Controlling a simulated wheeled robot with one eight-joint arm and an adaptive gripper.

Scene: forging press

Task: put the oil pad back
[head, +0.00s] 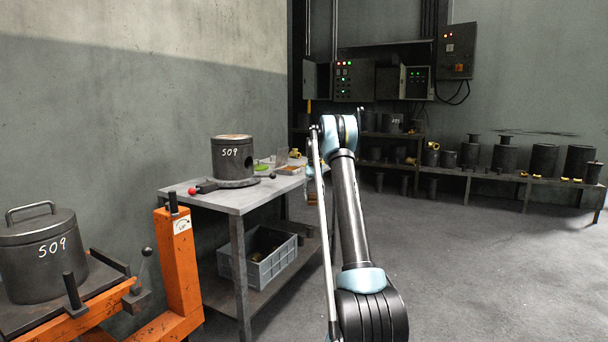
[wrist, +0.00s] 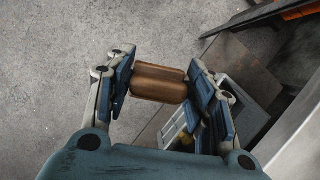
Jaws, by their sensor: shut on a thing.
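The oil pad appears to be the brown, rounded block (wrist: 158,82) in the wrist view. My gripper (wrist: 160,85) is shut on it, with one blue-grey finger pressed against each end. The pad hangs over the floor, apart from any surface. In the head view my arm hides most of the gripper. A small brown patch, likely the pad (head: 312,194), shows just left of the arm, beside the right end of the workbench.
A grey workbench (head: 238,197) carries a cylinder marked 509 (head: 232,158), a red-knobbed lever and a green dish (head: 262,167). A grey crate (head: 262,262) sits on its lower shelf. An orange lifter (head: 180,265) stands front left. Open floor lies right.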

